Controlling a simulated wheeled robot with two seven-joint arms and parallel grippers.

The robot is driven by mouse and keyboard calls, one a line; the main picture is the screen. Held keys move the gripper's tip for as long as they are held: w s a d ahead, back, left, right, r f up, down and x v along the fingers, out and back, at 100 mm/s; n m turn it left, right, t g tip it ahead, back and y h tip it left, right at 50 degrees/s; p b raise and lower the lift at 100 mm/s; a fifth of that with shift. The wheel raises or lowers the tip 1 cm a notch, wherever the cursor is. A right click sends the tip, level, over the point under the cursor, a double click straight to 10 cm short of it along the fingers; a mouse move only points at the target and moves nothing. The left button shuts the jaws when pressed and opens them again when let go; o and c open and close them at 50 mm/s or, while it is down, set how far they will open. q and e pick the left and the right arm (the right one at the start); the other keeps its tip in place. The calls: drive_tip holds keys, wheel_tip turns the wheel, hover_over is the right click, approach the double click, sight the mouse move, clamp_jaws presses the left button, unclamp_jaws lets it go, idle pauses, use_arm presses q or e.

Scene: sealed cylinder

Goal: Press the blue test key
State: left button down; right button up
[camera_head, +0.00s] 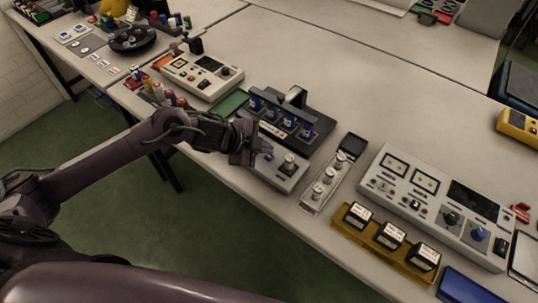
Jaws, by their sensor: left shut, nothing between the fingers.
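A small grey box (269,175) with a pale knob (288,164) sits near the table's front edge, in front of a black stand (318,137) holding several blue parts. My left gripper (262,153) is shut and empty, over the left end of the grey box. A small blue spot (268,150) shows right by its fingertips; it may be the blue test key, mostly hidden by the gripper. I cannot tell whether the fingertips touch it. My right gripper is not in view.
A slim tray (321,187) with round pale pieces is right of the grey box. Farther right are a large grey panel (455,222) with a blue knob and a yellow rack (372,243) of dark blocks. A cream instrument (201,75) stands at the back left.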

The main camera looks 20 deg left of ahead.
sight(265, 159)
use_arm(q)
drive_tip(key=shift+f, duration=0.15)
idle(0.6)
drive_tip(key=shift+f, duration=0.3)
drive_tip(key=shift+f+b, duration=0.4)
idle(0.5)
drive_tip(key=shift+r, duration=0.15)
drive_tip(key=shift+r+p, duration=0.7)
drive_tip(key=shift+p, duration=0.2)
wheel_tip(265, 159, up, 5)
drive_tip(key=p, duration=0.4)
drive_tip(key=shift+p, duration=0.4)
